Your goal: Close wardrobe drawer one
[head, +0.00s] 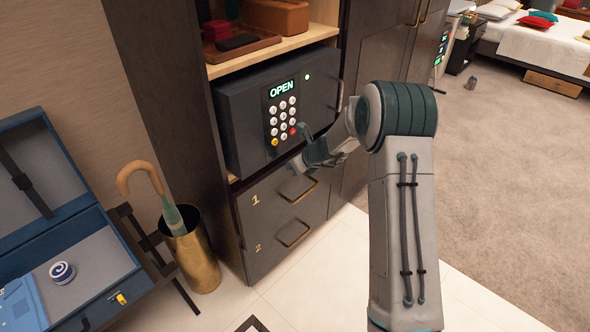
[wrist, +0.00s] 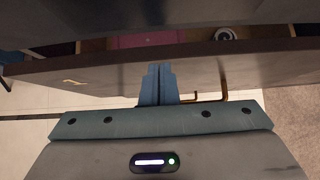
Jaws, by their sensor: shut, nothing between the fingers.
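Wardrobe drawer one (head: 275,203) is the dark drawer front marked "1", under the safe. It stands partly open: in the wrist view, a gap behind its front (wrist: 110,68) shows a pink thing (wrist: 148,39) and a round white-and-dark thing (wrist: 226,33) inside. Its brass handle (head: 298,190) also shows in the wrist view (wrist: 224,88). My gripper (head: 298,166) is shut and empty, at the upper part of the drawer front, left of the handle in the wrist view (wrist: 158,68). I cannot tell whether the fingertips touch the front.
A dark safe (head: 240,115) reading "OPEN" sits just above. Drawer two (head: 272,246) below looks shut. A brass umbrella stand (head: 196,262) and a rack with an open blue suitcase (head: 80,270) stand at the left.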

